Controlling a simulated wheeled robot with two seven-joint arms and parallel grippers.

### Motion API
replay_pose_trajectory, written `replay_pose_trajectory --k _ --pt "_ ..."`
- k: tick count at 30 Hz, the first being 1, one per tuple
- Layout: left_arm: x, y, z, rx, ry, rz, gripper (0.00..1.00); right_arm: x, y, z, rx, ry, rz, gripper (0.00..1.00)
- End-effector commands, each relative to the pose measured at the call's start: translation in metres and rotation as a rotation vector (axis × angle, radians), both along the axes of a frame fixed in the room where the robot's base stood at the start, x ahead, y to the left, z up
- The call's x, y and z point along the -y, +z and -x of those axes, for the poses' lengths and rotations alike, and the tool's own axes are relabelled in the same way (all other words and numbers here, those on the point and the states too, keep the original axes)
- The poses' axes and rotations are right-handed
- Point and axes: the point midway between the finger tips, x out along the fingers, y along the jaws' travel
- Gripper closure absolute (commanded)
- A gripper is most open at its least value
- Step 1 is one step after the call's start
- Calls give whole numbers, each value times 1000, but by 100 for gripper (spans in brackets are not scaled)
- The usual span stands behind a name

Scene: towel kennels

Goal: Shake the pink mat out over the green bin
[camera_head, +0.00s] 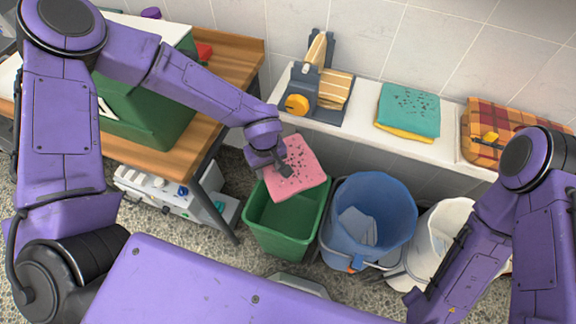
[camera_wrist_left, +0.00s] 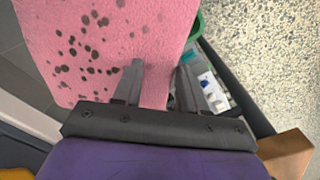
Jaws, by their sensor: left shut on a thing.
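The pink mat (camera_head: 298,168) has dark specks on its face and hangs tilted over the green bin (camera_head: 284,224). My left gripper (camera_head: 284,172) is shut on the mat near its left edge. In the left wrist view the mat (camera_wrist_left: 110,40) fills the upper left, and the gripper's fingers (camera_wrist_left: 158,85) are at its edge. The bin's open top shows below the mat; part of its back rim is hidden by the mat. A sliver of the green bin (camera_wrist_left: 195,28) shows in the wrist view. My right arm is at the right of the head view, its fingertips not visible.
A blue bucket (camera_head: 390,200) stands right of the bin, with a white bucket (camera_head: 440,232) beyond it. Behind is a white ledge (camera_head: 362,132) with a folded teal towel (camera_head: 408,110) and a plaid item (camera_head: 490,125). A wooden table (camera_head: 160,152) is at left.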

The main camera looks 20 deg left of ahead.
Motion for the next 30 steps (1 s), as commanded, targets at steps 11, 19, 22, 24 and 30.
replay_pose_trajectory --k 11,19,22,24,30 --pt "0 -55 0 0 0 0 98 0 -14 0 -1 0 -1 57" --pt "-1 5 0 -1 1 0 98 0 56 0 0 0 0 57" --pt "-1 -12 1 -3 0 -2 98 0 43 0 0 0 0 57" --pt "-1 -40 2 -6 1 -2 98 0 24 0 -1 0 -1 57" --pt "0 -68 0 1 1 1 98 0 14 1 -2 0 0 57"
